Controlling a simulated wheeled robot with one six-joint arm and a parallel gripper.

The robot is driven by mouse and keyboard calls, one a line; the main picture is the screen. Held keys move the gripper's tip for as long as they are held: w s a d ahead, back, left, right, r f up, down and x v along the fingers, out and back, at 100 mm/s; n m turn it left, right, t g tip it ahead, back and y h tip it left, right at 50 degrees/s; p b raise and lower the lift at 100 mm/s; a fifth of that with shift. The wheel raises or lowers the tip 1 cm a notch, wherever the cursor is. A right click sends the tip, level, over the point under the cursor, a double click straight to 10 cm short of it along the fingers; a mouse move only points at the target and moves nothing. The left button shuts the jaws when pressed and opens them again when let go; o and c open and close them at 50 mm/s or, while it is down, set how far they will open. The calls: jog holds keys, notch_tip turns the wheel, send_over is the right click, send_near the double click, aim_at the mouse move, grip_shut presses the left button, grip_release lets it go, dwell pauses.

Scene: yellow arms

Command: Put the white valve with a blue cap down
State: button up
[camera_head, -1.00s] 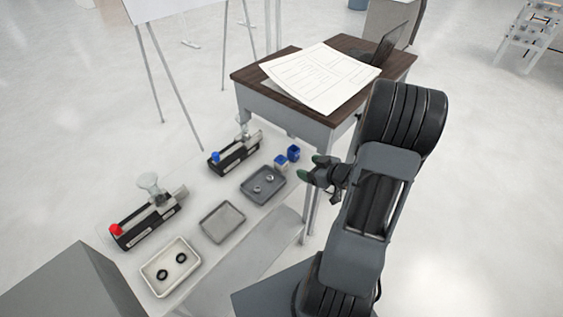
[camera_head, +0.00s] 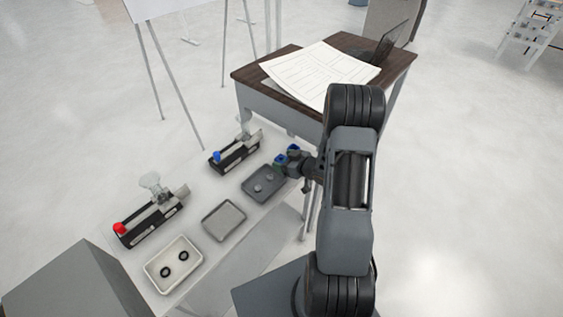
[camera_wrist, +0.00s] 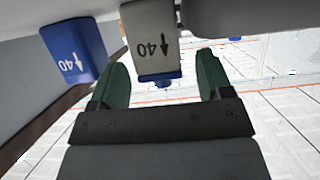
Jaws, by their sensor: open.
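The white valve (camera_wrist: 150,42) with a blue cap (camera_wrist: 158,80) shows in the wrist view, marked "40" with an arrow. In the head view only its blue part (camera_head: 281,158) shows clearly, at the right end of the light bench; my gripper hides much of the rest. My gripper (camera_wrist: 165,80) is open, its green fingers on either side of the white valve in the picture, with gaps on both sides. It also shows beside the valve in the head view (camera_head: 283,163). A blue valve (camera_wrist: 75,50), also marked "40", stands to the left.
The light bench (camera_head: 215,182) holds a dark grey tray (camera_head: 247,190) with small round parts, an empty grey tray (camera_head: 222,222), a white tray (camera_head: 150,277) with black rings, and two clamp fixtures (camera_head: 240,158) (camera_head: 140,232). A dark-topped desk (camera_head: 255,72) with papers stands close behind.

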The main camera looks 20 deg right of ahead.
jog(key=shift+x, duration=1)
jog(key=shift+c, duration=0.3)
jog(key=c, duration=1.1)
jog(key=shift+o, duration=0.2)
jog(key=shift+r, duration=0.15)
